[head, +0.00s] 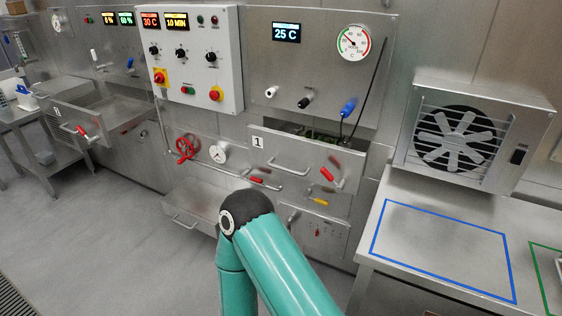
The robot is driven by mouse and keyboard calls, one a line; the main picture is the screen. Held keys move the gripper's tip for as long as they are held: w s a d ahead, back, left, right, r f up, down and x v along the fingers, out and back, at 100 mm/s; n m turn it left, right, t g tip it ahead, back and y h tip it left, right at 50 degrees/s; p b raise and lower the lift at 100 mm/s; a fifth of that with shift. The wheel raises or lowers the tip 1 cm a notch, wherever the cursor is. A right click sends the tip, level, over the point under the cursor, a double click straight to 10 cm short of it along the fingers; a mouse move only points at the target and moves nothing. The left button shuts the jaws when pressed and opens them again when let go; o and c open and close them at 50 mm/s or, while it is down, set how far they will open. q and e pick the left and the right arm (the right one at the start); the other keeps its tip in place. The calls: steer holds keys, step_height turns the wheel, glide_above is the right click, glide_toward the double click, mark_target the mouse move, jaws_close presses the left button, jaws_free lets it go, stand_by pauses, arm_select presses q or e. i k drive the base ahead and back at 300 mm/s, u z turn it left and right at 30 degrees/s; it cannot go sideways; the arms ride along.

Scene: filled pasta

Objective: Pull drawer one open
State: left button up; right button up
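Drawer one (305,152) is a steel drawer front marked "1" in the middle of the head view, below the 25 C panel. It has a bar handle (288,170) and a red-gripped lever (327,174) on its front. A dark gap with something greenish in it shows above its top edge, so it seems to stand a little open. One of my teal arms rises from the bottom, bends at a dark joint below the drawer and runs back down. Neither gripper is in view.
A steel table (413,205) with a blue outline stands at the right, with a fan unit (450,135) behind it. A control box (192,60) hangs left of the drawer. Another drawer (100,117) stands open at the far left. The floor (110,240) at left is clear.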

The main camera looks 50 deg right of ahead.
mark_target(301, 157)
steer(key=z, duration=0.35)
steer(key=i, duration=0.9)
steer(key=z, duration=0.6)
steer(key=k, duration=0.9)
steer(key=z, duration=0.25)
steer(key=i, duration=0.9)
steer(key=u, duration=0.15)
